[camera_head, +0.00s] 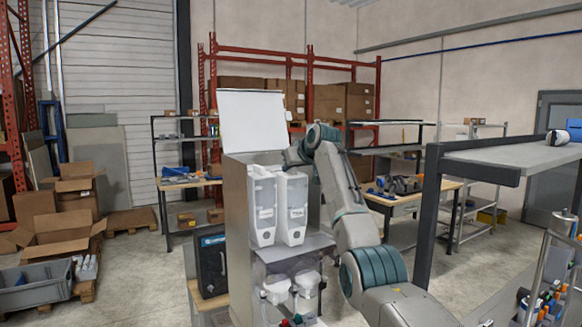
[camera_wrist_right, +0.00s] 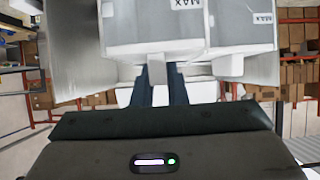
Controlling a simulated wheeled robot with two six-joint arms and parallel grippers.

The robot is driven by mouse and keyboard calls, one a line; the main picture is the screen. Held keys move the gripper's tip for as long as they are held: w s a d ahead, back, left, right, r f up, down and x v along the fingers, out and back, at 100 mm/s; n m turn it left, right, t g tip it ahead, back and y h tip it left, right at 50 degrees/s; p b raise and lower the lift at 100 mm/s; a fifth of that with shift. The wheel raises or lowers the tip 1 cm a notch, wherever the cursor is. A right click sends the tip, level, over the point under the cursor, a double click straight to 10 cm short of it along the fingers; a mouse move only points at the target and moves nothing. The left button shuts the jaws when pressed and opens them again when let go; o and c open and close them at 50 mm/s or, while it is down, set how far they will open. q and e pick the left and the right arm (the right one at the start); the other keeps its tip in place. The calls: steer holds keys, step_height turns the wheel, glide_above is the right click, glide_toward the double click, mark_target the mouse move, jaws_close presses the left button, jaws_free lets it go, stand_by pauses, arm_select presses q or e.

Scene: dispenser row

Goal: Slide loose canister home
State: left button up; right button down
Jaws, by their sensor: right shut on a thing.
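Two white canisters stand side by side in the grey dispenser cabinet (camera_head: 239,230), a left one (camera_head: 262,207) and a right one (camera_head: 292,210). Both look upright. My right arm reaches in from the right, and its gripper (camera_head: 296,156) is at the canister tops, largely hidden there by the arm. In the right wrist view, the dark fingers (camera_wrist_right: 160,94) are shut on a light tab (camera_wrist_right: 157,70) of the nearer canister (camera_wrist_right: 150,28). I cannot tell surely which of the two this is. My left gripper is out of view.
The cabinet's white lid (camera_head: 253,120) stands open behind the canisters. White dispensing parts (camera_head: 306,284) sit under the shelf. A grey table (camera_head: 510,155) stands at right. Cardboard boxes (camera_head: 62,233) and a grey crate (camera_head: 35,290) lie at left.

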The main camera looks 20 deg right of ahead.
steer(key=c, duration=1.4)
jaws_free()
steer(key=shift+s, duration=0.1)
steer(key=shift+o, duration=0.2)
steer(key=shift+s+b, duration=0.15)
steer(key=shift+b, duration=0.2)
steer(key=a+b+v, duration=0.1)
steer(key=b+v, duration=0.5)
steer(key=v, duration=0.4)
steer(key=shift+s+d+r, duration=0.2)
steer(key=shift+d+r, duration=0.1)
steer(key=shift+d, duration=0.2)
steer(key=shift+c, duration=0.5)
